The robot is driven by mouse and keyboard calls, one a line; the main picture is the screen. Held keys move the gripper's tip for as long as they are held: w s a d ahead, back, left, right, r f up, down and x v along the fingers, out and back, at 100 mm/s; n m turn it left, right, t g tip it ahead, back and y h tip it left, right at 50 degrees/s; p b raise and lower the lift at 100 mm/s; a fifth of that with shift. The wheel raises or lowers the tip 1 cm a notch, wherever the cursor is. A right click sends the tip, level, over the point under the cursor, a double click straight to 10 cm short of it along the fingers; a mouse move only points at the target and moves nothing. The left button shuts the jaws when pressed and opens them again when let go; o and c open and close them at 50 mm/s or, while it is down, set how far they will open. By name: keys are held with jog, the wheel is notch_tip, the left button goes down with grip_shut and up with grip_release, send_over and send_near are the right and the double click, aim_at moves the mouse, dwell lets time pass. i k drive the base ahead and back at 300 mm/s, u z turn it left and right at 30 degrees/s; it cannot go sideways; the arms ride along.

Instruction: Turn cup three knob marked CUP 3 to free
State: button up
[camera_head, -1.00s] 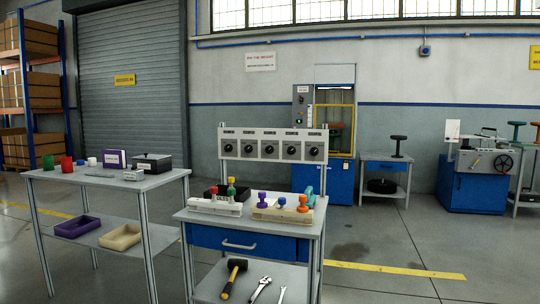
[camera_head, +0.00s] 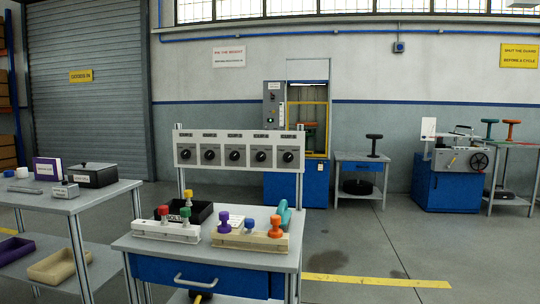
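A white panel (camera_head: 240,137) on posts stands at the back of a grey workbench with a blue drawer. It carries a row of several black round knobs, each under a small label. The middle knob (camera_head: 235,155) is third from either end. The labels and the knobs' pointer directions are too small to read, so I cannot tell which is marked CUP 3 or how it is set. My gripper is not in view.
The workbench top (camera_head: 204,257) below the panel holds a white rack (camera_head: 166,231), a wooden rack (camera_head: 250,241) and a black bin (camera_head: 203,208). A second table (camera_head: 60,204) stands left. Open floor (camera_head: 390,235) lies to the right.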

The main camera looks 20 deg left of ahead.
aim_at(235, 155)
jog(key=z, duration=0.05)
jog(key=i, duration=0.6)
jog(key=u, duration=0.8)
jog(key=i, duration=0.6)
jog(key=u, duration=0.55)
